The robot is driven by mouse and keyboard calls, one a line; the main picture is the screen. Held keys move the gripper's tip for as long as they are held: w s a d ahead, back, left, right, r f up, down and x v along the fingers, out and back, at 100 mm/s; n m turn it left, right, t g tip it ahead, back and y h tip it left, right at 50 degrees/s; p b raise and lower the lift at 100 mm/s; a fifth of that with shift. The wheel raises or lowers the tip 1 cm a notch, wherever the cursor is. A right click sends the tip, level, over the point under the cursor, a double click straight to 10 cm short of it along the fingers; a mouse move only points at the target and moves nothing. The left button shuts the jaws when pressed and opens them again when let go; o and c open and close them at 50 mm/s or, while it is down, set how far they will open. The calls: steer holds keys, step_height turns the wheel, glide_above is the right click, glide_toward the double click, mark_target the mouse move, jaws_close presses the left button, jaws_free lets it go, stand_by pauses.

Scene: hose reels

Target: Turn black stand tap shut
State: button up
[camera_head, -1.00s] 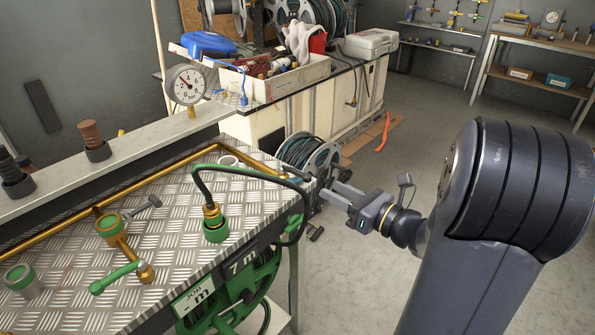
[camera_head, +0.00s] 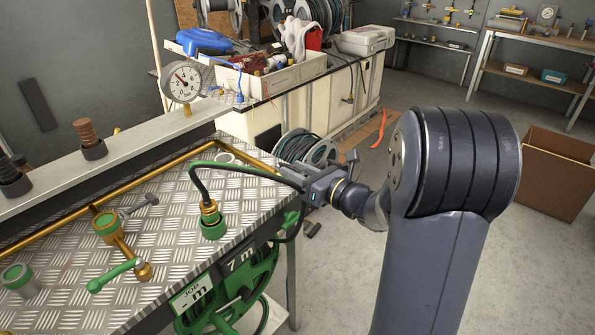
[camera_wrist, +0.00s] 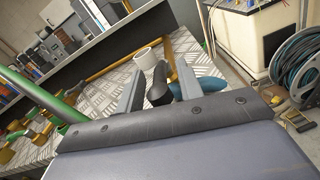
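A black rounded handle (camera_wrist: 157,92), which looks like the black tap lever, shows in the wrist view between my two fingers. A brass pipe (camera_wrist: 170,66) runs behind it, and a blue rounded part (camera_wrist: 181,86) is beside it. My gripper (camera_wrist: 158,90) is open with a finger on each side of the handle; I cannot tell whether either touches it. In the head view my gripper (camera_head: 285,174) is at the right corner of the bench, and its wrist hides most of the tap. A grey lever (camera_head: 140,206) and a green lever (camera_head: 115,275) sit on brass fittings further left.
The tread-plate bench (camera_head: 165,235) carries a pressure gauge (camera_head: 181,82) on a rail behind. A black hose (camera_head: 240,172) arches from a green-collared fitting (camera_head: 210,222) near my gripper. A green reel (camera_head: 235,290) hangs at the bench front. Open floor lies right, with a brown box (camera_head: 553,180).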

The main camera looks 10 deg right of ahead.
jaws_close()
